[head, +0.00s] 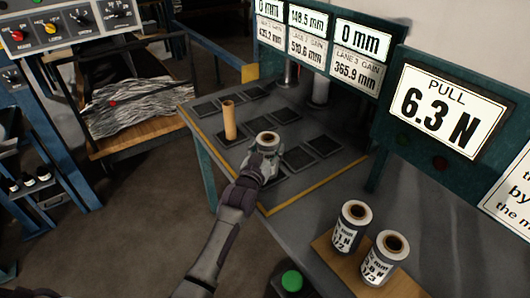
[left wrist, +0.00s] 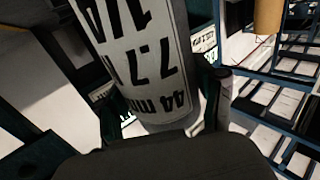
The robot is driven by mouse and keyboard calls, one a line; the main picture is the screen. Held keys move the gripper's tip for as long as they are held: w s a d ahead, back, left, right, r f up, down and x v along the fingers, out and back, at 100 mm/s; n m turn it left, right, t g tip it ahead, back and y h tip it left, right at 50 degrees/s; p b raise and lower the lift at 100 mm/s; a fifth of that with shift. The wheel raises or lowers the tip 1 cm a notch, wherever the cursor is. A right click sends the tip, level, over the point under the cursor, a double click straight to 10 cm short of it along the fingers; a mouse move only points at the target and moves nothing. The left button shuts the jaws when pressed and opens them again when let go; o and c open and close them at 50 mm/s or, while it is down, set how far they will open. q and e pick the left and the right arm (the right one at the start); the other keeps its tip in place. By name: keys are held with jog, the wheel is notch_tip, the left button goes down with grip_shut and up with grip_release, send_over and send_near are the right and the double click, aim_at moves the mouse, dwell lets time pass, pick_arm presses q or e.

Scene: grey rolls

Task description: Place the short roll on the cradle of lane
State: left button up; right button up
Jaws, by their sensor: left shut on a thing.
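My left gripper (head: 265,158) is shut on a grey roll (head: 268,139) with a brown core, held upright over the table's dark square pads. In the left wrist view this roll (left wrist: 140,55) fills the middle between the fingers, and its label shows "44 mm" and "7.7 N". I cannot tell whether its base touches the table. Two more grey rolls, one (head: 350,226) and another (head: 385,258), stand upright on a wooden board at the lower right. The cradles cannot be told clearly from the dark pads (head: 298,158). My right gripper is not in view.
A bare brown tube (head: 229,120) stands on the table left of the held roll. Lane screens (head: 310,40) line the back, with a middle "148.5 mm". A "PULL 6.3 N" screen (head: 447,110) stands at the right. A green-capped thing (head: 292,280) is at the bottom.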

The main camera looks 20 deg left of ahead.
pick_arm(q)
jog(key=shift+w+f, duration=0.2)
jog(key=shift+f, duration=0.15)
jog(key=shift+w+a, duration=0.1)
jog(key=shift+a, duration=0.1)
jog(key=o, duration=0.9)
jog(key=shift+c, duration=0.2)
jog(key=o, duration=0.4)
jog(key=shift+s+r, duration=0.1)
jog(key=shift+s, duration=0.1)
jog(key=shift+w, duration=0.1)
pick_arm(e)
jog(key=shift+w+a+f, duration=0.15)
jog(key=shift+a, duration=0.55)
pick_arm(q)
jog(key=s, duration=1.2)
jog(key=shift+a, duration=0.2)
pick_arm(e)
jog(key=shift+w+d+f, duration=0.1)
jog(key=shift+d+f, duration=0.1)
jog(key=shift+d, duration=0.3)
